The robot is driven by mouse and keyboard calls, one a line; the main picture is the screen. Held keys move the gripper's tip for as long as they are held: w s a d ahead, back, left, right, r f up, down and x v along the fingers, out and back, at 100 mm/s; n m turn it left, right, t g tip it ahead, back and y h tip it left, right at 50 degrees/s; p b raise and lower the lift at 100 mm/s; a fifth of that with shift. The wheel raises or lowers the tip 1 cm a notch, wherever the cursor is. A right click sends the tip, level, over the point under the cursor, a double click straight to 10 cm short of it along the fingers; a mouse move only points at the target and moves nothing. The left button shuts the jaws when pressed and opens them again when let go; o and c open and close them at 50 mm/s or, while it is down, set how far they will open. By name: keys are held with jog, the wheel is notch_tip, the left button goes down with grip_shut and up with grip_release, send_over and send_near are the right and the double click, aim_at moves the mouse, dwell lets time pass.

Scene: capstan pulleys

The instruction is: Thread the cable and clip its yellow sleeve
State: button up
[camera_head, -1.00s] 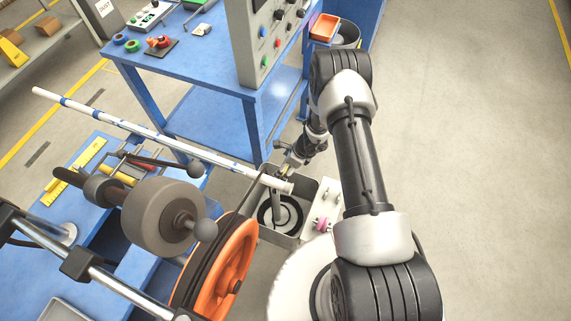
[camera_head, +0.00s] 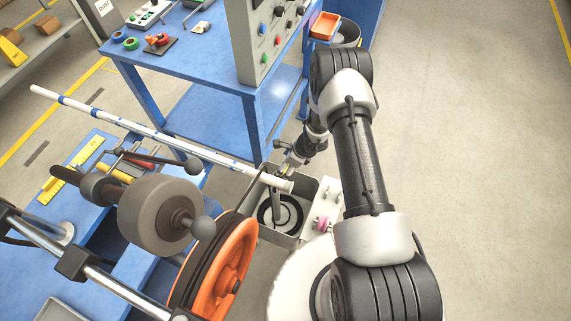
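My gripper (camera_head: 288,158) is small in the view, at the far end of my arm, just above the right end of a white pole with blue bands (camera_head: 160,137). Whether its fingers are open or shut cannot be made out. A small yellowish spot shows by the fingers; I cannot tell if it is the sleeve. A dark cable (camera_head: 251,191) runs from near the pole's right end down to the orange pulley (camera_head: 238,262). A grey pulley (camera_head: 150,212) stands to its left. A grey bin (camera_head: 302,228) with a dark coil inside lies below my gripper.
The pole crosses the space left of my gripper. A blue bench (camera_head: 178,75) with a grey control panel (camera_head: 262,40) stands behind. A lower blue table (camera_head: 85,215) with a yellow ruler (camera_head: 70,172) lies at left. A pale plate (camera_head: 326,205) adjoins the bin. Floor at right is clear.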

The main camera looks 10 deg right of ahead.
jog(key=o, duration=0.5)
jog(key=v, duration=1.2)
jog(key=shift+w+a+r, duration=0.1)
jog(key=shift+r, duration=0.05)
